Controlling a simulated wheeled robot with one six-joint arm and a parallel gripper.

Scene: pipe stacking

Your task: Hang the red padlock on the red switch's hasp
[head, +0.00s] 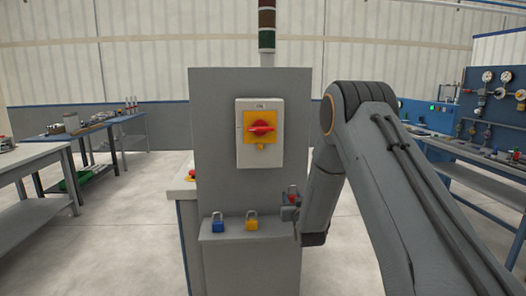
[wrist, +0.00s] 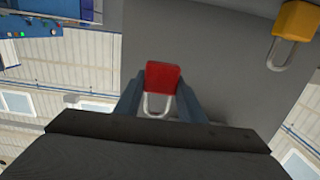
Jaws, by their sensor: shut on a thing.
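The red padlock (wrist: 163,77) is between the two fingers of my gripper (wrist: 160,98) in the wrist view, its silver shackle toward the palm. I cannot tell whether the padlock still touches the ledge. The red switch (head: 261,128) is a red rotary handle on a yellow plate in a light grey box on the cabinet front, above the ledge. A small yellow hasp part (head: 261,146) shows below the handle.
A blue padlock (head: 217,222) and a yellow padlock (head: 252,220) stand on the ledge (head: 225,236) left of my gripper. The grey cabinet (head: 215,100) rises behind the ledge. Workbenches stand at left (head: 40,155) and right (head: 480,175). The cabinet front between ledge and switch is clear.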

